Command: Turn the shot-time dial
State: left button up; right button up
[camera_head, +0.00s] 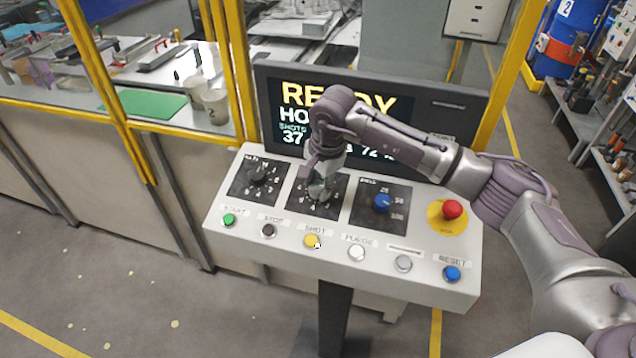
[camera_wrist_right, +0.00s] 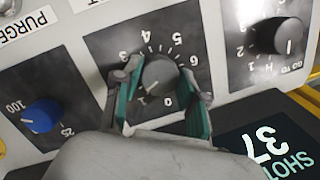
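The middle dial is a dark grey round knob (camera_wrist_right: 158,76) on a black plate with white numerals, in the wrist view. Its white pointer mark faces the lower left in that view. In the head view the dial's black plate (camera_head: 334,205) shows, but the knob is mostly covered by my gripper. My right gripper (camera_head: 320,184) reaches down over this plate. In the wrist view my right gripper (camera_wrist_right: 161,80) has its two green-padded fingers apart, one on each side of the knob. I cannot tell whether either finger touches it. My left gripper is not in view.
A black dial (camera_head: 259,174) sits left and a blue dial (camera_head: 382,203) right of the middle plate. A red emergency button (camera_head: 452,209) stands further right. Several push buttons line the front edge. A lit screen (camera_head: 285,110) rises behind, partly covered by my arm.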

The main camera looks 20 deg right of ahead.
jog(key=c, duration=0.4)
jog(key=shift+o, duration=0.2)
jog(key=shift+w+f+n+b, duration=0.1)
jog(key=shift+n+b, duration=0.6)
jog(key=shift+b, duration=0.35)
jog(key=n+b, duration=0.2)
jog(key=shift+g+b, duration=0.4)
jog(key=shift+n+b, duration=0.75)
jog(key=shift+n, duration=0.25)
jog(key=n+h+b, duration=0.1)
jog(key=n, duration=0.2)
jog(key=shift+g+b, duration=0.4)
jog(key=shift+n+h+b, duration=0.4)
jog(key=shift+n+b, duration=0.05)
jog(key=shift+n, duration=1.75)
jog(key=shift+r, duration=0.2)
jog(key=o, duration=1.1)
